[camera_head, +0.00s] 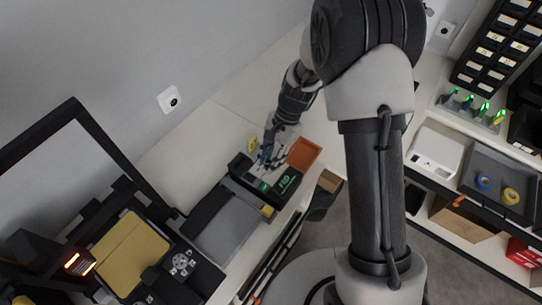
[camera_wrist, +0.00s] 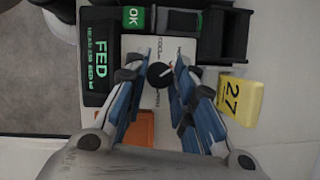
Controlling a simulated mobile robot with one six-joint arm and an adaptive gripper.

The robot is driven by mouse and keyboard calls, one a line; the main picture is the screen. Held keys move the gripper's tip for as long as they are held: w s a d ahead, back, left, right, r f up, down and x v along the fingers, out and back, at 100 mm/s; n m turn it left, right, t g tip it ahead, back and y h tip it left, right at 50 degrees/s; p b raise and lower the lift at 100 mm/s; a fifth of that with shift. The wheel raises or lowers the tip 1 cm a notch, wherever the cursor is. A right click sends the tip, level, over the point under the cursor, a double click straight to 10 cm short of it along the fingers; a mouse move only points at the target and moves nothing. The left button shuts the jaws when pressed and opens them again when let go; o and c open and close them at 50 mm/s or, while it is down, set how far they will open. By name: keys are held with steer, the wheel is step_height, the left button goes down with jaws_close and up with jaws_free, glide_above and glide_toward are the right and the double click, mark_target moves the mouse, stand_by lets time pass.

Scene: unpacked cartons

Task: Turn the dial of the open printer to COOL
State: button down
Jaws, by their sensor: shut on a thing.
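My gripper (camera_head: 267,153) is lowered onto a control box (camera_head: 240,166) on the bench. In the wrist view its blue fingers (camera_wrist: 160,82) are shut on a round black dial (camera_wrist: 159,73), one finger on each side. A pale pointer line on the dial points right and slightly up. Small lettering, seemingly including COOL, sits on the white panel (camera_wrist: 152,48) above the dial; the fingers hide part of the panel. A green OK tile (camera_wrist: 133,17) is nearby.
An open-frame machine with a yellow bed (camera_head: 129,254) stands at the left. A yellow tag marked 27 (camera_wrist: 240,101) and an orange tray (camera_head: 303,154) flank the box. A grey tray (camera_head: 488,180) with tape rolls is at the right.

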steer(key=n, duration=0.2)
steer(key=n+g+h+p, duration=0.1)
steer(key=n, duration=0.2)
steer(key=shift+w+a+n+h, duration=0.1)
steer(key=shift+a+n+h, duration=0.05)
steer(key=shift+n+h, duration=0.15)
steer(key=n+h+p, duration=0.1)
steer(key=n+h, duration=0.1)
steer(key=n, duration=0.3)
steer(key=shift+a, duration=0.1)
steer(key=shift+n, duration=0.3)
steer(key=c, duration=1.3)
jaws_free()
steer(key=shift+c, duration=0.2)
steer(key=v, duration=1.2)
steer(key=shift+w+g, duration=0.25)
steer(key=shift+g, duration=0.05)
